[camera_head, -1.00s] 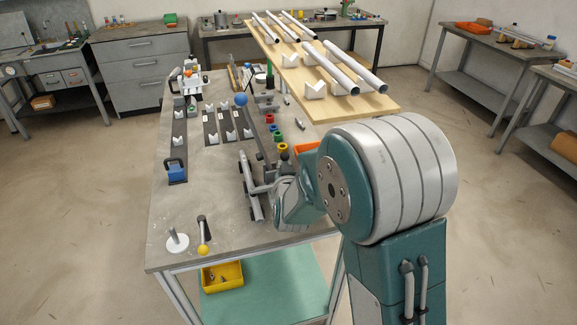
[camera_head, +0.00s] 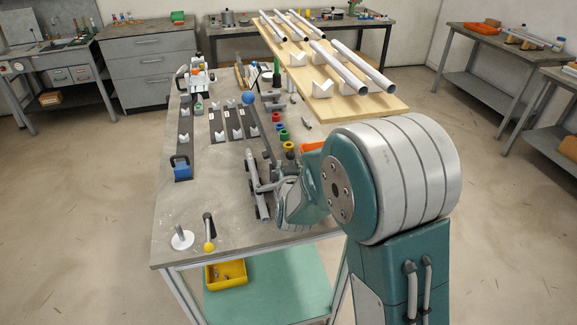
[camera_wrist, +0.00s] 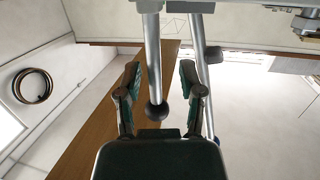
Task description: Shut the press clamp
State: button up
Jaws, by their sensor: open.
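In the wrist view a metal rod ends in a dark ball knob (camera_wrist: 156,110), which shows between the two fingers of my gripper (camera_wrist: 160,68). The fingers are open, with a gap on each side of the rod. I cannot tell how far the knob is from the fingers in depth. In the head view a long dark lever (camera_head: 263,130) with a blue ball (camera_head: 248,98) stands raised and tilted over the bench. I cannot tell which fitting is the press clamp or see its pad.
A wooden board (camera_head: 390,105) with pipes and white V-blocks lies at the back right.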

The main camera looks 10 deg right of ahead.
jog(key=shift+s, duration=0.1)
jog(key=s+r, duration=0.1)
jog(key=s, duration=1)
jog(key=shift+s+a+r, duration=0.3)
jog(key=shift+a+r, duration=0.05)
jog(key=shift+a, duration=0.1)
jog(key=s+d+r+g, duration=0.2)
jog(key=s+g, duration=0.1)
jog(key=s, duration=0.4)
jog(key=s+d+r+g, duration=0.3)
jog(key=s+g, duration=0.1)
jog(key=s, duration=0.3)
jog(key=s+d+r+g+y, duration=0.1)
jog(key=s+d+r+g, duration=0.2)
jog(key=s, duration=0.5)
jog(key=shift+d+n+g, duration=0.15)
jog(key=shift+n+g, duration=0.15)
